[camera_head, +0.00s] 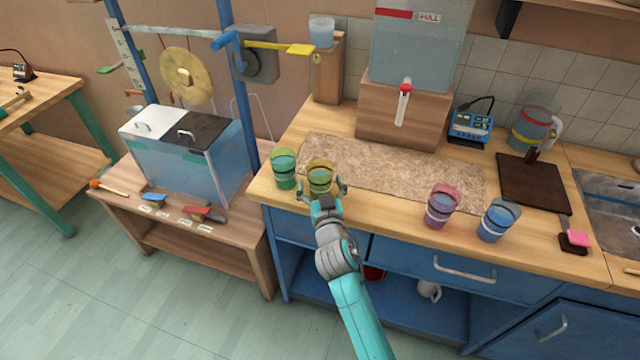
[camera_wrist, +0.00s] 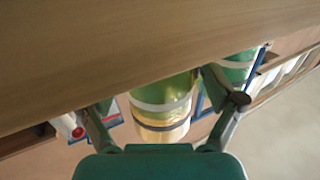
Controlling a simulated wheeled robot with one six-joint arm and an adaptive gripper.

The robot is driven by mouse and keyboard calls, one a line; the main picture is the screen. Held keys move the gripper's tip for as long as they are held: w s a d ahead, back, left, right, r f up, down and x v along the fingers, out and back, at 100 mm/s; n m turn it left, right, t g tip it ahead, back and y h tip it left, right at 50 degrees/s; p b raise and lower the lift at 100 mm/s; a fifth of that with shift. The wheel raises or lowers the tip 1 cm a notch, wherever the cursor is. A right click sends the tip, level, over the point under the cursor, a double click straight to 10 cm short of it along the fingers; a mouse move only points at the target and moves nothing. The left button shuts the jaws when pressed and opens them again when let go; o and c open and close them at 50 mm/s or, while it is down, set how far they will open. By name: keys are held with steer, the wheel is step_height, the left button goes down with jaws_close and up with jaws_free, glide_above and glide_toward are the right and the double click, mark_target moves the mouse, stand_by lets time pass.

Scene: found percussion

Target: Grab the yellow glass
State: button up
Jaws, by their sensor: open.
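The yellow glass (camera_head: 319,172), with dark and pale bands, stands upright on the wooden counter near its front left corner. My gripper (camera_head: 322,187) is open, with its fingers to either side of the yellow glass. In the wrist view the yellow glass (camera_wrist: 162,120) shows between the spread fingers of my gripper (camera_wrist: 158,100). I cannot tell whether either finger touches it. The green glass (camera_head: 284,168) stands just left of the yellow one, close to my left finger. The green glass also shows in the wrist view (camera_wrist: 238,66).
A pink glass (camera_head: 442,205) and a blue glass (camera_head: 497,219) stand farther right along the counter's front edge. A speckled mat (camera_head: 400,172) lies behind. A water tank (camera_head: 420,45) with a tap sits on a wooden block at the back. The counter between the yellow and pink glasses is clear.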

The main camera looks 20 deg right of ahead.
steer(key=c, duration=1.4)
steer(key=shift+c, duration=0.8)
steer(key=shift+r, duration=0.25)
